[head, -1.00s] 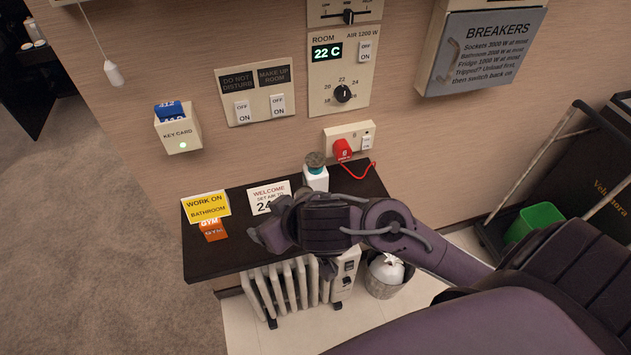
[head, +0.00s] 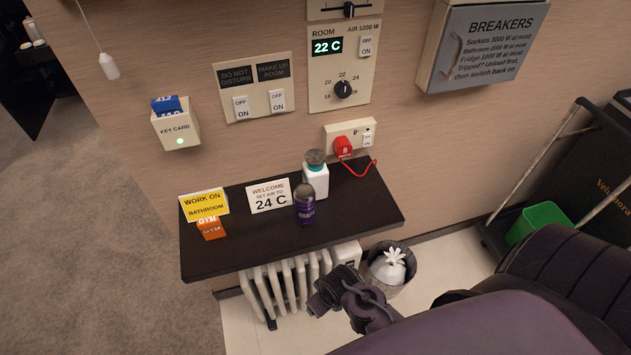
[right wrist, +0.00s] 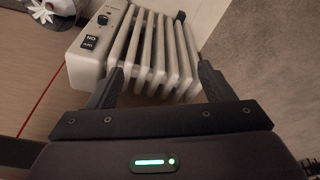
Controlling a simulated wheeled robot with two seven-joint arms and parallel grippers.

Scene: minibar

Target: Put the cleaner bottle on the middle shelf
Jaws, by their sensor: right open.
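A dark purple bottle (head: 305,207) with a grey-brown top stands upright on the dark wall shelf (head: 225,262). Just behind it is a white bottle (head: 316,182) with a teal band and a grey rounded top. I cannot tell from the labels which one is the cleaner bottle. My right arm is below and in front of the shelf. Its gripper, in the right wrist view (right wrist: 161,75), is open and empty, with the radiator beyond its fingers. My left gripper is out of view. No shelf that is clearly the middle one shows.
A white radiator (head: 290,282) stands under the shelf, beside a waste bin (head: 390,275) with a white bag. Sign cards, including the welcome card (head: 269,197), stand on the shelf's left part. A trolley (head: 590,185) with a green bin (head: 537,222) is at the right.

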